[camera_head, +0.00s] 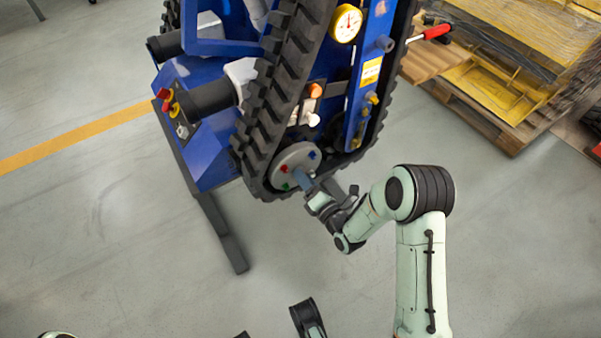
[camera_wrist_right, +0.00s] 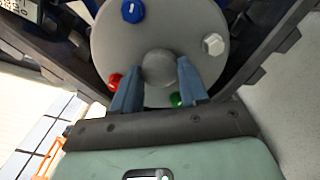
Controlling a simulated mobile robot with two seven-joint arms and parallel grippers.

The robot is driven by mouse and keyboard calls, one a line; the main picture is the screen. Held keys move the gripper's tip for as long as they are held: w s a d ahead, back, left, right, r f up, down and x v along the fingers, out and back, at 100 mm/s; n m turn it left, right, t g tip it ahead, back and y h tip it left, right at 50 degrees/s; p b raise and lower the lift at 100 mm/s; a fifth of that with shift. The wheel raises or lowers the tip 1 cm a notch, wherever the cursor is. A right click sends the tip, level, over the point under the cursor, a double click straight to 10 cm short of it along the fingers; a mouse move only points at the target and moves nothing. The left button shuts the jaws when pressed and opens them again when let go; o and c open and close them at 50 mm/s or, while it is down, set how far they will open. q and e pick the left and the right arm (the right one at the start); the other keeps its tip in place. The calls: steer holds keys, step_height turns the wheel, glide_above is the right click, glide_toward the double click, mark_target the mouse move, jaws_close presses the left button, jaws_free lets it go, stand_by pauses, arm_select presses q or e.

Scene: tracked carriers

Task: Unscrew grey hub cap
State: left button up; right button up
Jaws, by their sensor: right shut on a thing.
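The grey hub cap (camera_wrist_right: 159,67) is a small round knob at the centre of a grey wheel disc (camera_head: 292,158). The disc also shows in the right wrist view (camera_wrist_right: 186,32), with blue, white, red and green bolts around the cap. My right gripper (camera_head: 303,178) is at the disc at the lower end of the track. In the right wrist view its two blue-grey fingers (camera_wrist_right: 157,78) are on either side of the cap and shut on it. In the head view the gripper hides the cap.
The blue tracked carrier (camera_head: 208,75) stands at the top centre, with a black rubber track (camera_head: 283,85) around the wheel. A pressure gauge (camera_head: 346,23) and a red-handled tool (camera_head: 437,32) are higher up. A wooden pallet (camera_head: 480,115) is at the right. The floor in front is clear.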

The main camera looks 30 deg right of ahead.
steer(key=n, duration=0.5)
steer(key=shift+d, duration=0.1)
steer(key=o, duration=0.9)
steer(key=m, duration=2.9)
